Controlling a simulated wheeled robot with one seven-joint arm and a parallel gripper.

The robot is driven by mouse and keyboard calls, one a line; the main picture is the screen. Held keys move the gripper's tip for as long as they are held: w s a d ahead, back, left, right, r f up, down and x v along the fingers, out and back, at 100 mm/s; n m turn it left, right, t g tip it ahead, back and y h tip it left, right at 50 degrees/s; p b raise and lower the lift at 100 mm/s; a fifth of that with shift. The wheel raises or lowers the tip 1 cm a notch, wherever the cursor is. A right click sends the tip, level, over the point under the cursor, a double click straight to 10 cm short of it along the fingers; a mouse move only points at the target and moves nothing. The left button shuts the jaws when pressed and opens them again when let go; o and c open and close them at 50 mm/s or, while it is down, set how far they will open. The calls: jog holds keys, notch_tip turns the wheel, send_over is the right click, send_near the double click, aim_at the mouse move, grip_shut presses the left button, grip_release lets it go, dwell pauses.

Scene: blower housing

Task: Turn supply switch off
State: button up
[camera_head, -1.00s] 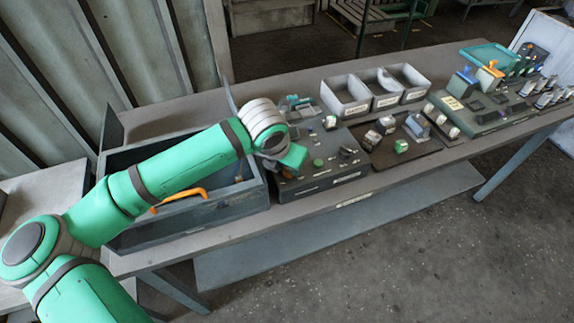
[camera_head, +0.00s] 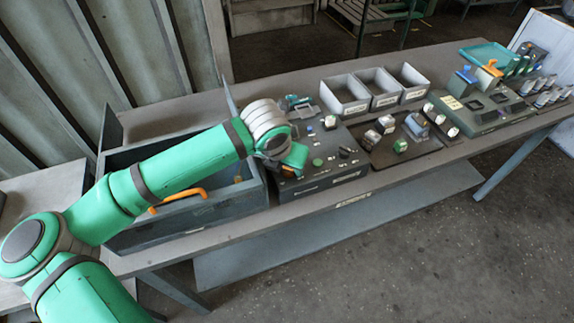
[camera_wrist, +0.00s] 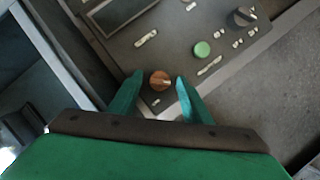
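The dark control panel (camera_head: 322,178) is on the bench, just right of the open box. In the wrist view it carries a round copper-brown knob (camera_wrist: 160,80), a green button (camera_wrist: 202,48) and a black rotary knob (camera_wrist: 242,17). The labels are too small to read, so I cannot tell which control is the supply switch. My gripper (camera_wrist: 159,76) is open, with one fingertip on each side of the copper-brown knob and gaps visible on both sides. In the head view, my gripper (camera_head: 293,156) is over the panel's left part and hides what lies under it.
An open grey box (camera_head: 245,200) with an orange handle (camera_head: 180,199) stands left of the panel. White-rimmed bins (camera_head: 347,107) stand behind it. A dark tray (camera_head: 428,150) with small parts and a second control unit (camera_head: 485,122) are to the right.

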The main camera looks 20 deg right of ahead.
jog(key=v, duration=1)
jog(key=shift+r, duration=0.4)
jog(key=shift+s+a, duration=0.1)
